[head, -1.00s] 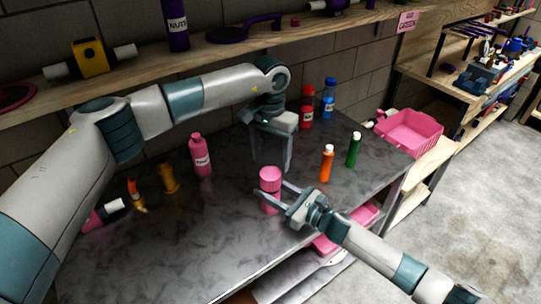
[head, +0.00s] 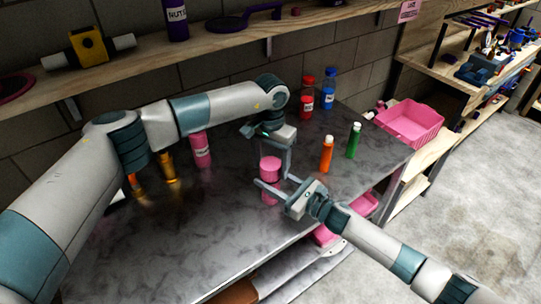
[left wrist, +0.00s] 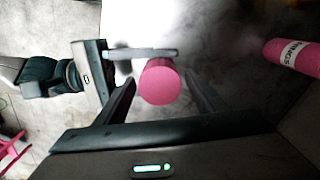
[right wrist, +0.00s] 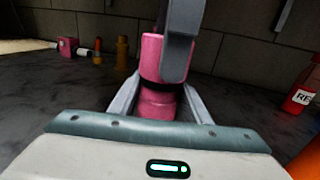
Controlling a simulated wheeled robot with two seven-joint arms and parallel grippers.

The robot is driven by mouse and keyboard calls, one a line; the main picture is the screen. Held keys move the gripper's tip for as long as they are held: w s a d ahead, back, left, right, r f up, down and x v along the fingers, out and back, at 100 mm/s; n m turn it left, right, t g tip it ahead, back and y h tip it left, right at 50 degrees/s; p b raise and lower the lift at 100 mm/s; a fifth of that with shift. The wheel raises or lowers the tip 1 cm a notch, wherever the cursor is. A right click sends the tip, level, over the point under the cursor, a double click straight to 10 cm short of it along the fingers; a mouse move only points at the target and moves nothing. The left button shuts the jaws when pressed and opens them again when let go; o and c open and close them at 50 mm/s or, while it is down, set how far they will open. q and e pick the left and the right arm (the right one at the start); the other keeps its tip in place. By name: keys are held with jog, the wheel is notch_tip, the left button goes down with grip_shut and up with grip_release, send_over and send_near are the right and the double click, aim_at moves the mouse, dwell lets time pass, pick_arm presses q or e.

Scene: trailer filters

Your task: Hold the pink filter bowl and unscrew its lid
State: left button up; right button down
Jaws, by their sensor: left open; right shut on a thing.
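The pink filter bowl (head: 269,192) stands upright on the dark metal table with its pink lid (head: 270,165) on top. My right gripper (head: 272,187) is shut on the bowl from the front right, below the lid. In the right wrist view the bowl (right wrist: 156,104) sits between the fingers. My left gripper (head: 279,160) is open above and around the lid, coming from behind. In the left wrist view the round lid top (left wrist: 160,82) shows between its fingers. Whether those fingers touch the lid I cannot tell.
An orange bottle (head: 327,154) and a green bottle (head: 353,140) stand right of the bowl. Red (head: 306,97) and blue (head: 328,92) bottles stand at the back. A pink bottle (head: 201,150) and an amber one (head: 167,167) are to the left. The table's front is clear.

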pick_arm(q)
jog(key=shift+f, duration=0.55)
